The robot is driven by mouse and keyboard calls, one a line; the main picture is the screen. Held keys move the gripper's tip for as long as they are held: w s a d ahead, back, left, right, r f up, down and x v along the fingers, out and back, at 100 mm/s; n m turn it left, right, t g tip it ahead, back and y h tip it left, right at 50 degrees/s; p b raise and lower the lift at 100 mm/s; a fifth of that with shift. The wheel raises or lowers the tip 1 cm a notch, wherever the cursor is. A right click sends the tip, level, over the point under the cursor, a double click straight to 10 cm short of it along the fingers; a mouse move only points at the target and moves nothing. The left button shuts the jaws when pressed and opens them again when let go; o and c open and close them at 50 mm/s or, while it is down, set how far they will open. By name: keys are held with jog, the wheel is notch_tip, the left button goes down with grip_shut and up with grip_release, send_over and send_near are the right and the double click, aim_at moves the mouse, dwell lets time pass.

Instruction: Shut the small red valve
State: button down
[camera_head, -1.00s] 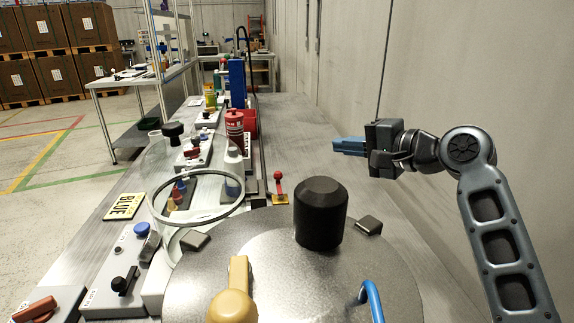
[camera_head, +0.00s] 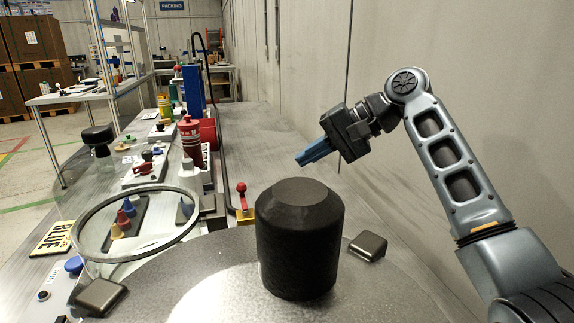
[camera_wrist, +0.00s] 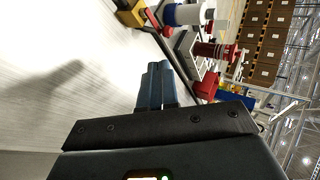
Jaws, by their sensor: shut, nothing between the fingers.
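A small red-topped valve (camera_head: 241,188) stands upright on a yellow base beside the dark pipe, just behind the big black cap. My gripper (camera_head: 299,161) has blue fingers that are shut and empty. It hangs above the bench, to the right of the valve and apart from it, pointing left and down. The fingers also show in the wrist view (camera_wrist: 155,68).
The big black cap (camera_head: 300,240) on the metal drum lid stands close in front of the valve. A clear ring-rimmed vessel (camera_head: 88,255) is at left. A red bottle (camera_head: 190,138) and red box (camera_head: 208,133) stand farther back. The bench along the right wall is clear.

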send_near(245, 187)
jog(key=x, duration=0.5)
jog(key=shift+w+a+f, duration=0.3)
jog(key=shift+a+f, duration=0.2)
jog(key=shift+f, duration=0.05)
jog(key=shift+r, duration=0.1)
jog(key=shift+a+n+g+p, duration=0.1)
jog(key=shift+n+g+p, duration=0.2)
